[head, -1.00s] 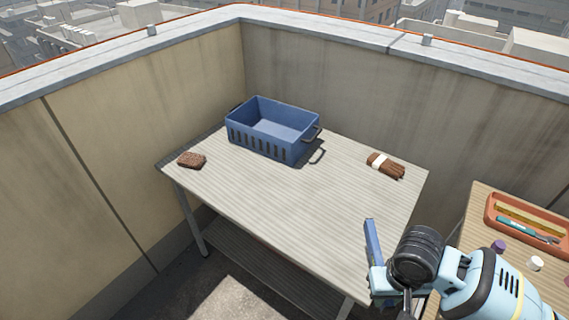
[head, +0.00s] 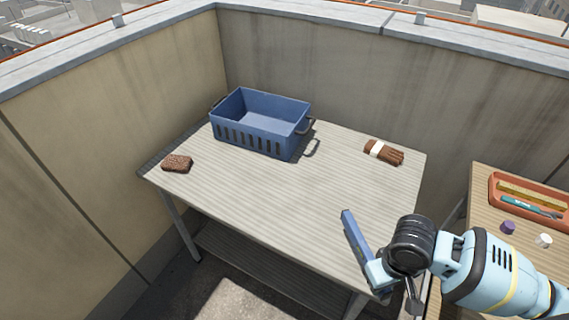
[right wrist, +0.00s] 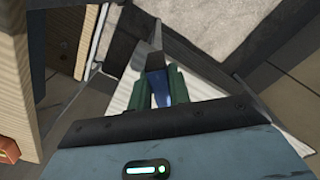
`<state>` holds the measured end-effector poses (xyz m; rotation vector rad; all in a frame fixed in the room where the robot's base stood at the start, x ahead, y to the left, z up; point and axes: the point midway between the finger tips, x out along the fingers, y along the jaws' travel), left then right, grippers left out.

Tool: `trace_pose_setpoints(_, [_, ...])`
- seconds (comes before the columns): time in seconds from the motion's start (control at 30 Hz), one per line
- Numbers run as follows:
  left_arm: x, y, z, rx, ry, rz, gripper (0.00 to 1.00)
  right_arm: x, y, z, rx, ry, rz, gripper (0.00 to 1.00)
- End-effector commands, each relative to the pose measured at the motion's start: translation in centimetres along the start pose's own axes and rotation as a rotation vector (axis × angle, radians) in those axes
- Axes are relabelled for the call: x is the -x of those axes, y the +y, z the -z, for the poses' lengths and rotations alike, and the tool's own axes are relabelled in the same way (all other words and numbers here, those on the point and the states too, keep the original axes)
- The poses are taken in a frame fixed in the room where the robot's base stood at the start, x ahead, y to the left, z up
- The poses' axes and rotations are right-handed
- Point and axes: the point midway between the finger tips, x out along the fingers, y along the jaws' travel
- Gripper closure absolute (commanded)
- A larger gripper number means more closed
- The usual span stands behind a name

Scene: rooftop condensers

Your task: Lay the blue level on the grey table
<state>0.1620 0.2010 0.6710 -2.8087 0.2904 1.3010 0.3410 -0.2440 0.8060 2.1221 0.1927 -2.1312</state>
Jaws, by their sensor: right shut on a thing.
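The blue level (head: 355,237) is a long narrow bar, tilted in the head view, in front of the right part of the grey table (head: 255,195). My right gripper (head: 376,272) is shut on its lower end, near the table's front right edge. In the right wrist view the level (right wrist: 160,88) shows between the two green fingers (right wrist: 160,97). The gap between the level and the tabletop is hard to judge. My left gripper is not in view.
A blue crate (head: 245,140) stands at the back of the grey table. A brown block (head: 177,163) lies at the left and a banded brown bundle (head: 384,152) at the back right. The table's middle is clear. A wooden table with an orange tray (head: 493,196) stands at the right.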

Motion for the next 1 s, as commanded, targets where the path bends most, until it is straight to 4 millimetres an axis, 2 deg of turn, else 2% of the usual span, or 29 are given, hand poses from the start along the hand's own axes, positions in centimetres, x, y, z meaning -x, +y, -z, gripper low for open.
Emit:
trace_pose_setpoints(0.23, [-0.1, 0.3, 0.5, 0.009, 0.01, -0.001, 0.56, 0.1, -0.3, 1.1, 0.011, 0.009, 0.003, 1.0])
trace_pose_setpoints(0.7, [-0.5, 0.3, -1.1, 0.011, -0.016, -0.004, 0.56, -0.9, -4.1, 10.8, 0.011, 0.007, 0.003, 1.0])
trace_pose_setpoints(0.83, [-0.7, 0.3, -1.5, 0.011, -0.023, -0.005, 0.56, -1.1, -4.8, 12.9, 0.01, 0.006, 0.001, 1.0])
trace_pose_setpoints(1.0, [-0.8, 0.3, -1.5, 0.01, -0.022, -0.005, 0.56, -1.2, -5.2, 14.2, 0.011, 0.006, 0.001, 1.0])
